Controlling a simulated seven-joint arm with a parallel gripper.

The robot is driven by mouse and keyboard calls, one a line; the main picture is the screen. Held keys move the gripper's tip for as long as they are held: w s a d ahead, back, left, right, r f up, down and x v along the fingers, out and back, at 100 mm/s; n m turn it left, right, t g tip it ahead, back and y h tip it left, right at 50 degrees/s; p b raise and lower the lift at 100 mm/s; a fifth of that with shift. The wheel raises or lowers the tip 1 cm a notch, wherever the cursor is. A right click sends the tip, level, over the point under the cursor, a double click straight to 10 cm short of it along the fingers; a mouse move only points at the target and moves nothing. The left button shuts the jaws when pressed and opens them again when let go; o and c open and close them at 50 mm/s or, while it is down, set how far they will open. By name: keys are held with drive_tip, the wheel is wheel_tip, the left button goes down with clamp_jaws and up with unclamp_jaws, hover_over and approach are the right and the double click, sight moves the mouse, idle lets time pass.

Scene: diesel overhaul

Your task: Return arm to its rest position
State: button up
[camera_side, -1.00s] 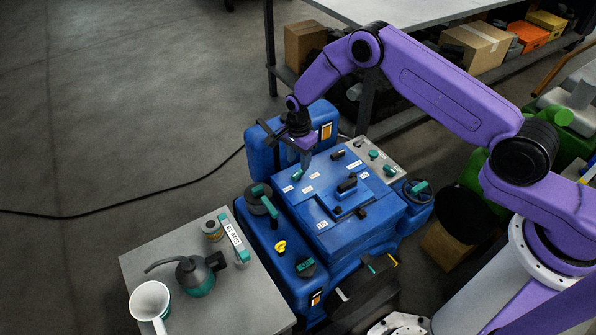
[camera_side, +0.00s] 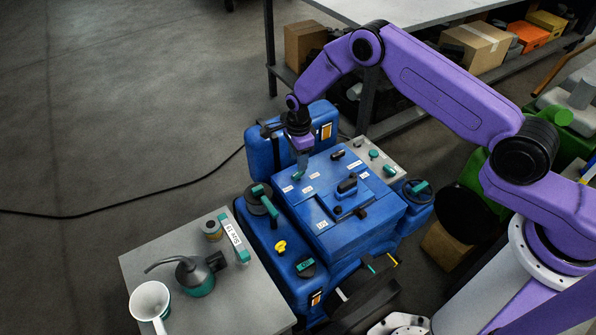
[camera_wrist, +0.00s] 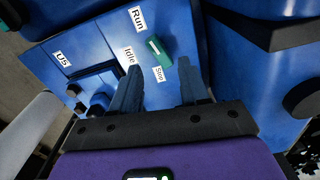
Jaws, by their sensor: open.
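My purple arm reaches over the blue diesel engine (camera_side: 345,228) from the right. My gripper (camera_side: 301,170) points down at the rear left of the engine's top panel, close to a small teal lever (camera_side: 299,175). In the wrist view my gripper (camera_wrist: 158,85) has its two fingers apart with nothing between them. The teal lever (camera_wrist: 158,50) shows just beyond the fingertips, among labels reading Run, Idle and Stop. I cannot tell from these views whether a finger touches it.
A blue tank (camera_side: 262,150) stands close behind my gripper. A workbench (camera_side: 350,8) with boxes is at the back. Open floor lies left.

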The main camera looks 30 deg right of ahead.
wheel_tip(320, 180, down, 3)
drive_tip(key=shift+r, duration=0.15)
drive_tip(key=n, duration=0.4)
drive_tip(key=shift+r, duration=0.1)
drive_tip(key=shift+f+n, duration=0.3)
drive_tip(key=shift+f, duration=1.35)
